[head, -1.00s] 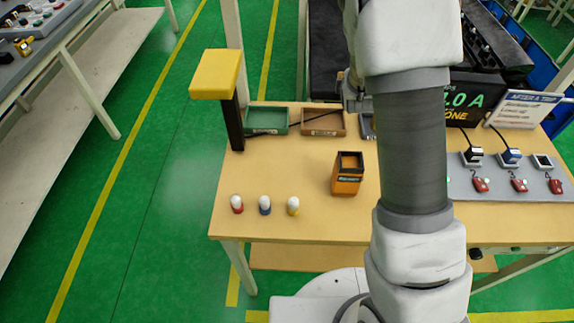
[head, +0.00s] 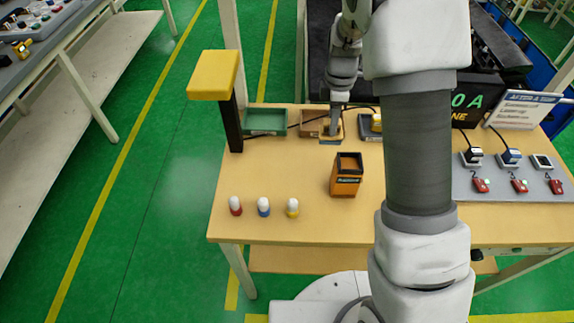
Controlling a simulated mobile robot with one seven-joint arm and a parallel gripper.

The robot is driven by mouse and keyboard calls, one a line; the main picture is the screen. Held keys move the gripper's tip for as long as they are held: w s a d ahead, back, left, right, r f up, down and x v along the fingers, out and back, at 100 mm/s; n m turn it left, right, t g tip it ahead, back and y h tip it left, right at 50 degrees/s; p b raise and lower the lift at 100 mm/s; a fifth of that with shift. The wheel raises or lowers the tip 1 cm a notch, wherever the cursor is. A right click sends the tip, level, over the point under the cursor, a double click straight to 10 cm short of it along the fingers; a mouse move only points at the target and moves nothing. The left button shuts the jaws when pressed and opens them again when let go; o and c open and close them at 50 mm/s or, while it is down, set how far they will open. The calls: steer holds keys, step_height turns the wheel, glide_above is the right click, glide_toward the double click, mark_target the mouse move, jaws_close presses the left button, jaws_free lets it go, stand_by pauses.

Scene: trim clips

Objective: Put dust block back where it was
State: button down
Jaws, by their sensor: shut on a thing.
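My gripper (head: 331,134) points down at the front of the brown tray (head: 308,117), at the back of the table. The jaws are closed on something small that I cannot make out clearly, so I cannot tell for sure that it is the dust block. The gripper hides the right part of the tray. An orange box with a dark rim and open top (head: 346,176) stands in front of the gripper, apart from it.
A green tray (head: 265,121) lies left of the brown one. A dark tray (head: 366,128) with a yellow-and-white piece lies right. Three capped bottles (head: 264,207) stand at front left. A yellow-topped post (head: 235,125) rises at the left edge. The front middle is clear.

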steer(key=shift+s+a+f+p, duration=0.25)
steer(key=shift+a+f+p, duration=0.3)
steer(key=shift+a+f, duration=1.3)
steer(key=shift+s+a+f+p, duration=0.3)
steer(key=shift+a+f+p, duration=0.25)
steer(key=shift+a+f, duration=1.35)
steer(key=shift+s+a+f+p, duration=0.25)
steer(key=shift+a+f+p, duration=0.3)
steer(key=shift+a+f, duration=1.3)
steer(key=c, duration=0.6)
jaws_free()
steer(key=shift+a+r, duration=0.15)
